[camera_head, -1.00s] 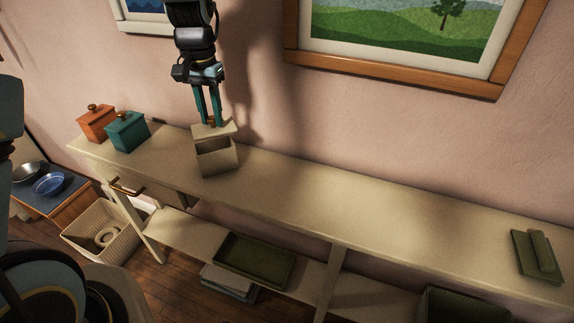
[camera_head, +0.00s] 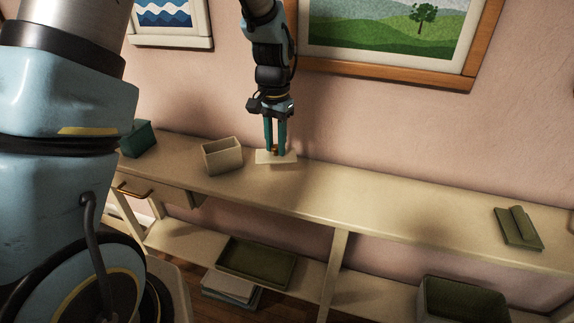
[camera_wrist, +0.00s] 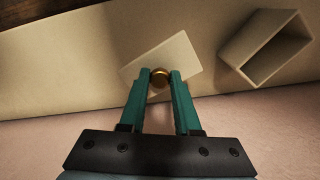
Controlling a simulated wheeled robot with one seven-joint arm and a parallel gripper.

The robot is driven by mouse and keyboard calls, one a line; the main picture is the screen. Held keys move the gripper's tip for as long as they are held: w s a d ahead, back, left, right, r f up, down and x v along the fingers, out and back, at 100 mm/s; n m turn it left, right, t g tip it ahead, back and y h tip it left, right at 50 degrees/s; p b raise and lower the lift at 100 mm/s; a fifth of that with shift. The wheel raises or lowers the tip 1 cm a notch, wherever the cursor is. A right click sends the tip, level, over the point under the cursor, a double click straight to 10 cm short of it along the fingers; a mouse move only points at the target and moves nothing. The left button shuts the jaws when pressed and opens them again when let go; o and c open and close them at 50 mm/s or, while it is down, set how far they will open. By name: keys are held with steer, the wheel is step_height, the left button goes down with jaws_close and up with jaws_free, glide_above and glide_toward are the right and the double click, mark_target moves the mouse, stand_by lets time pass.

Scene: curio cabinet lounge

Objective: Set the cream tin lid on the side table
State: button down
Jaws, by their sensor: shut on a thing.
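The cream tin lid (camera_head: 264,158) is a flat pale plate with a small brass knob. My gripper (camera_head: 275,151) is shut on the knob, and the lid hangs level just at or above the long side table (camera_head: 330,194); I cannot tell whether it touches. In the wrist view the knob sits between the teal fingers of my gripper (camera_wrist: 159,78), with the lid (camera_wrist: 172,56) beneath. The open cream tin (camera_head: 222,157) stands on the table to the left of the lid, and its empty inside shows in the wrist view (camera_wrist: 275,52).
A teal box (camera_head: 138,139) stands at the table's left end, partly behind my arm. A green lid (camera_head: 518,228) lies at the right end. A green tray (camera_head: 256,263) and a green bin (camera_head: 462,300) are on the lower shelf. The tabletop's middle is clear.

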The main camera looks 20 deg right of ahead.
mark_target(275, 154)
steer(key=shift+f+p, duration=0.55)
steer(key=shift+f, duration=2.6)
steer(key=shift+f, duration=0.2)
steer(key=c, duration=0.6)
jaws_free()
steer(key=shift+r, duration=0.1)
